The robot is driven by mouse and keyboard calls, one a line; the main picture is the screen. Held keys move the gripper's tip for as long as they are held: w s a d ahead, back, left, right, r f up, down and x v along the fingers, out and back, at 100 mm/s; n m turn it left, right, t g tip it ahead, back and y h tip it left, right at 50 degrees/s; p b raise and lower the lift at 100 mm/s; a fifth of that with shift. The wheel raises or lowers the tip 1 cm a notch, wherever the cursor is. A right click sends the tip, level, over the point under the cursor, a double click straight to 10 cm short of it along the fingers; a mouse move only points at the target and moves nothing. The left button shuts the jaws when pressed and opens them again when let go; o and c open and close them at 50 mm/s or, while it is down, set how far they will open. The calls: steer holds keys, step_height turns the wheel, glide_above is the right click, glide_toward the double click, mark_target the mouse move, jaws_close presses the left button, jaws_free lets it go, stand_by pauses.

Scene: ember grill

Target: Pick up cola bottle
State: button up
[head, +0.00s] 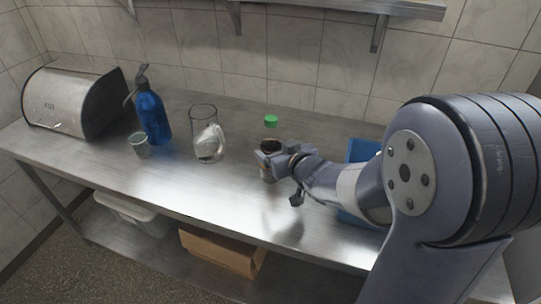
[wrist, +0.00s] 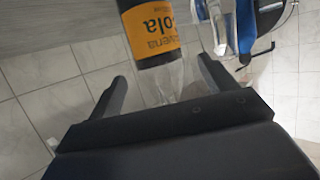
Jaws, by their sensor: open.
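The cola bottle (head: 270,146) stands upright on the steel counter, with a green cap, a clear upper part and dark cola below. In the wrist view the bottle (wrist: 152,32) shows its orange label upside down, and its clear upper part reaches in between the fingers. My gripper (head: 266,160) is open at the bottle and covers part of its lower body in the head view. In the wrist view my gripper (wrist: 162,70) has one finger on each side of the bottle, with gaps. The cap is hidden there. I cannot tell how far the fingers reach past the bottle.
A glass jug (head: 206,143), a small cup (head: 139,146), a blue spray bottle (head: 153,118) and a bread box (head: 60,104) stand to the left. A blue container (head: 361,150) is partly hidden behind my arm. A wall shelf (head: 330,8) hangs above. The front counter (head: 215,187) is clear.

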steer(key=shift+p+x, duration=0.3)
steer(key=shift+x, duration=2.85)
steer(key=shift+r, duration=0.15)
steer(key=shift+c, duration=0.4)
steer(key=c, duration=1.2)
steer(key=shift+c, duration=0.2)
steer(key=shift+r, duration=0.1)
